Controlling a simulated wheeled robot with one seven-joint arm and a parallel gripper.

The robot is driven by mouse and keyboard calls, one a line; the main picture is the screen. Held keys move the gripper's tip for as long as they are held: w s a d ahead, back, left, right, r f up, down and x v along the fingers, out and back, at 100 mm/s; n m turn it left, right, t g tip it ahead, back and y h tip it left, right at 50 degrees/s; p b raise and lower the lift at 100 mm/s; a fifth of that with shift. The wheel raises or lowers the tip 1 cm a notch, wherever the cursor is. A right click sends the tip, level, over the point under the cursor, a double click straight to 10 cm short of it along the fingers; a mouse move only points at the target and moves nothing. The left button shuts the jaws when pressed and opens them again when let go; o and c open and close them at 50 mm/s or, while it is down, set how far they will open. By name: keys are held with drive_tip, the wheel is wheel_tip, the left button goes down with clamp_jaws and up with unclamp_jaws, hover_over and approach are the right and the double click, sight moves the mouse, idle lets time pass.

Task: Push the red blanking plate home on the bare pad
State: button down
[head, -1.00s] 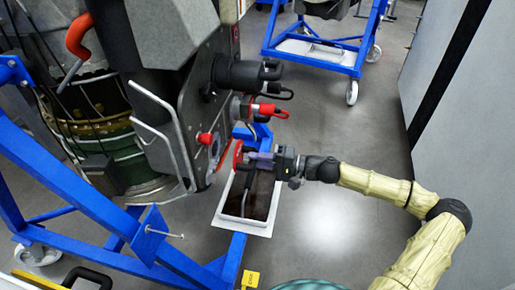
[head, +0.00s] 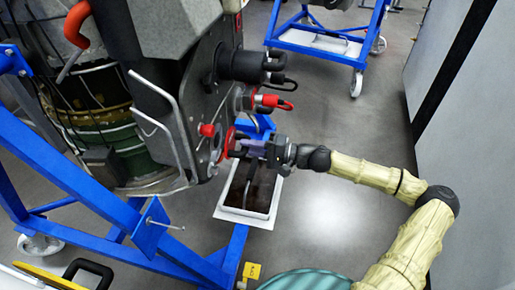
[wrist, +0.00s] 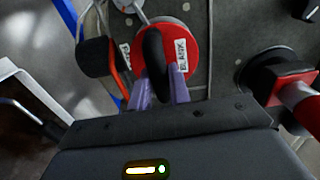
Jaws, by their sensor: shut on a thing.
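The red blanking plate (head: 229,143) is a round disc with a black handle, at the dark side panel (head: 188,95) of the turbine unit in the head view. In the wrist view the plate (wrist: 178,32) shows its white BLANK label and handle. My gripper (head: 242,148) is shut on the handle; its purple fingertips (wrist: 158,92) sit on either side of it in the wrist view. The plate is close to the panel, facing it. I cannot tell whether it touches. The bare pad is not seen clearly; the plate seems to cover that spot.
Black and red fittings (head: 268,101) stick out of the panel above the plate, and a red knob (head: 207,130) sits left of it. A blue stand frame (head: 232,255) and a white-rimmed tray (head: 245,218) lie below. Open floor is to the right.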

drive_tip(key=shift+x, duration=0.8)
drive_tip(key=shift+w+a+r+p, duration=0.1)
drive_tip(key=shift+w+p, duration=0.05)
drive_tip(key=shift+p, duration=0.2)
drive_tip(key=shift+a, duration=0.3)
drive_tip(key=shift+w+a+p, duration=0.1)
drive_tip(key=shift+a+p, duration=0.35)
drive_tip(key=shift+a, duration=0.1)
idle(0.7)
drive_tip(key=shift+w+a+r, duration=0.15)
drive_tip(key=shift+a+r, duration=0.1)
drive_tip(key=shift+a, duration=0.05)
idle(0.4)
